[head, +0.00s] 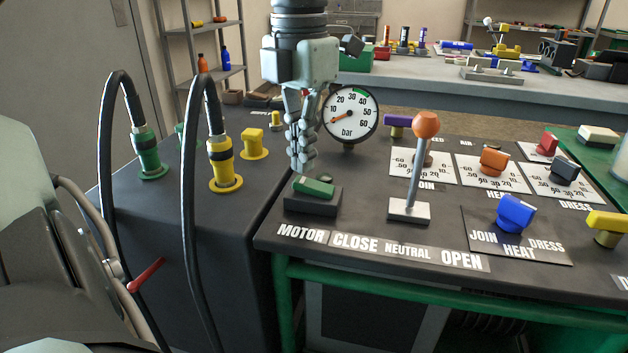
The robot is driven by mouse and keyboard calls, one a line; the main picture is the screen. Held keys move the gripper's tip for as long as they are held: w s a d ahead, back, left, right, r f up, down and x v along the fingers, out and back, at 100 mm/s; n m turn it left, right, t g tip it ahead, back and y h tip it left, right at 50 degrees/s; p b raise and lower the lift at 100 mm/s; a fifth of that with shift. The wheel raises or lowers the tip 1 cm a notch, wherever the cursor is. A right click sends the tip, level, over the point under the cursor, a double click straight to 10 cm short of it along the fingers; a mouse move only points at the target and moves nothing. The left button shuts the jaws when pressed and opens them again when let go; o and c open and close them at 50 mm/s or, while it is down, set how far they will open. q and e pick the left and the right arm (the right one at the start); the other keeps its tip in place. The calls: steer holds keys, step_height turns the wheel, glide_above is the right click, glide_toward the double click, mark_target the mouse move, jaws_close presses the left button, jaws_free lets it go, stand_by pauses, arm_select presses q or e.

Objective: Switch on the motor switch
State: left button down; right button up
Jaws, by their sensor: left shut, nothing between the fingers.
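The motor switch (314,187) is a green rocker on a dark block, behind the MOTOR label (301,234) at the left front of the panel. The rocker looks tilted, with its right side lower. My left gripper (304,168) points down from above, shut and empty, with its fingertips just above and behind the green rocker. I cannot tell whether the fingertips touch it. My right gripper is not in view.
An orange-knobbed lever (416,165) stands right of the switch. A pressure gauge (350,114) is behind it. Blue (515,213) and orange (494,161) knobs sit farther right. Hoses with green and yellow (222,165) couplings rise at the left.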

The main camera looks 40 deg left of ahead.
mark_target(302, 181)
arm_select(q)
steer(key=shift+f+b, duration=1)
steer(key=shift+f, duration=0.15)
stand_by(0.6)
steer(key=shift+r, duration=0.1)
steer(key=shift+r+p, duration=2.5)
steer(key=shift+r, duration=0.95)
steer(key=shift+s, duration=0.1)
